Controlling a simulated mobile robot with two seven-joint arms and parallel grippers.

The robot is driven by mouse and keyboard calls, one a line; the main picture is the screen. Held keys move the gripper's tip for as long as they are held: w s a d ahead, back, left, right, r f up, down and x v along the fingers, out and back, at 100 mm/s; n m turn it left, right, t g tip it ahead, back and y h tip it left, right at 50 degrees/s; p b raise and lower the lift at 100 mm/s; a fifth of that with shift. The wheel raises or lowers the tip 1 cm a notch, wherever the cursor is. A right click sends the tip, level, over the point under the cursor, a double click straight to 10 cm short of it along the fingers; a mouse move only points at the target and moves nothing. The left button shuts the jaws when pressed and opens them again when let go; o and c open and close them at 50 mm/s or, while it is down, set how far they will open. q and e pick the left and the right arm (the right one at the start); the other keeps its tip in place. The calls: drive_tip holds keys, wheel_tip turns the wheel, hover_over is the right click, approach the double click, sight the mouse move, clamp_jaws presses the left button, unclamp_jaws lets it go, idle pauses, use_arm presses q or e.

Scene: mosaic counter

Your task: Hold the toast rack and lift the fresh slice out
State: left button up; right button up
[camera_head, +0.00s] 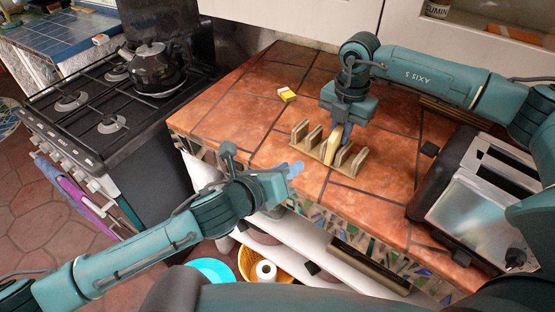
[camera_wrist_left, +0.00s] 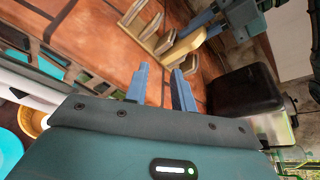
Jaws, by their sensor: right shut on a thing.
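The wooden toast rack (camera_head: 358,160), with several upright dividers, stands on the tiled counter; it also shows in the left wrist view (camera_wrist_left: 150,30). The pale yellow slice (camera_head: 331,146) stands among the dividers and shows in the left wrist view (camera_wrist_left: 182,47). My right gripper (camera_head: 338,127) comes down from above and is shut on the slice's top; its fingers partly hide it. I cannot tell whether the slice is clear of the rack's base. My left gripper (camera_head: 296,169) is open and empty, in front and left of the rack, apart from it (camera_wrist_left: 161,78).
A toaster (camera_head: 485,210) stands at the counter's right. A small yellow-and-white item (camera_head: 287,94) lies behind the rack. A stove (camera_head: 105,120) with a black kettle (camera_head: 155,68) is at left. The counter left of the rack is clear.

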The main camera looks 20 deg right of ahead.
sight(307, 146)
use_arm(q)
drive_tip(key=w+d+f+m, duration=0.1)
drive_tip(key=w+d+m, duration=0.1)
drive_tip(key=w, duration=0.1)
drive_tip(key=w+d+f+m, duration=0.2)
drive_tip(key=w+d, duration=0.1)
drive_tip(key=w+d+f+m, duration=0.1)
drive_tip(key=w+d+m, duration=0.1)
drive_tip(key=w+d, duration=0.1)
drive_tip(key=shift+d+f+y, duration=0.1)
drive_tip(key=shift+f+y, duration=0.2)
drive_tip(key=shift+y, duration=0.1)
drive_tip(key=shift+c, duration=0.2)
clamp_jaws()
idle(0.4)
drive_tip(key=shift+o, duration=1.8)
unclamp_jaws()
